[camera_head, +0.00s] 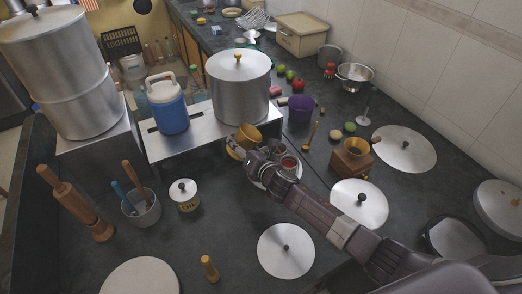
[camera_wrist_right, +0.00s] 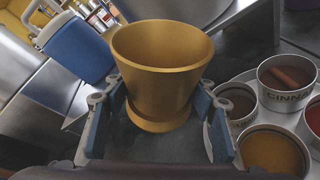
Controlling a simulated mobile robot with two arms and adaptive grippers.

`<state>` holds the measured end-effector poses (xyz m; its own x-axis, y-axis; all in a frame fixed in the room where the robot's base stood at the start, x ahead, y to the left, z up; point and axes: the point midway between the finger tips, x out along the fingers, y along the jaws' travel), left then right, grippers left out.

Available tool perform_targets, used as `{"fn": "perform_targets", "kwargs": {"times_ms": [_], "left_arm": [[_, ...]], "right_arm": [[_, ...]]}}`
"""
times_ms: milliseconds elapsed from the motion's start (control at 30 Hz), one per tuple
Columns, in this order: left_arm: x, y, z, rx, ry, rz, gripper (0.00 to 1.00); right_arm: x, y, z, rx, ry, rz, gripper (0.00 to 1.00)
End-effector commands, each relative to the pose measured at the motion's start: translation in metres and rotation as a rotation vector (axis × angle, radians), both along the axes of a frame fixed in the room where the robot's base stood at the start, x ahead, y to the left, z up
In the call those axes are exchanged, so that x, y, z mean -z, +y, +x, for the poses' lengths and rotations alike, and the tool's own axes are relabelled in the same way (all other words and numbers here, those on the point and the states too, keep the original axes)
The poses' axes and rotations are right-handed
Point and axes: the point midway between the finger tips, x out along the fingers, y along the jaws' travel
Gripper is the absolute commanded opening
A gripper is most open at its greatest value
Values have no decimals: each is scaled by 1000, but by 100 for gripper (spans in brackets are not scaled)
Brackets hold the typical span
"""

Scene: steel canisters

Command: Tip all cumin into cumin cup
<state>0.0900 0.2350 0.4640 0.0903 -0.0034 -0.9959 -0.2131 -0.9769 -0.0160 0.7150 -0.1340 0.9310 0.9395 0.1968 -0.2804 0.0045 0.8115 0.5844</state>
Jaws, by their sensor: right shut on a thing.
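A golden-yellow cup (camera_head: 249,134) is in my right gripper (camera_head: 256,158), just in front of the raised steel shelf. In the right wrist view the cup (camera_wrist_right: 162,70) stands between the two fingers, about upright, and no contents show inside. Several small spice cups sit together on a round tray (camera_head: 268,185), just right of my gripper. In the right wrist view one spice cup (camera_wrist_right: 288,86) reads "CINNA" and holds brown sticks. A cup of brown powder (camera_wrist_right: 234,104) and a cup of orange-yellow powder (camera_wrist_right: 272,152) sit beside it. My left gripper is not in view.
A large steel pot (camera_head: 240,90) and a blue jug (camera_head: 167,105) stand on the steel shelf (camera_head: 185,146) behind. A wooden grinder (camera_head: 350,163) and flat steel lids (camera_head: 286,250) lie around my right arm.

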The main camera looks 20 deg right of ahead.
Motion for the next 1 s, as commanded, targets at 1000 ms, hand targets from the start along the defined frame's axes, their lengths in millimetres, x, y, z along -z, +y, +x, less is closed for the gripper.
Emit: {"fn": "perform_targets", "kwargs": {"times_ms": [1000], "left_arm": [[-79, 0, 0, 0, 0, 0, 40]], "right_arm": [[-45, 1, 2, -2, -4, -459, 6]]}}
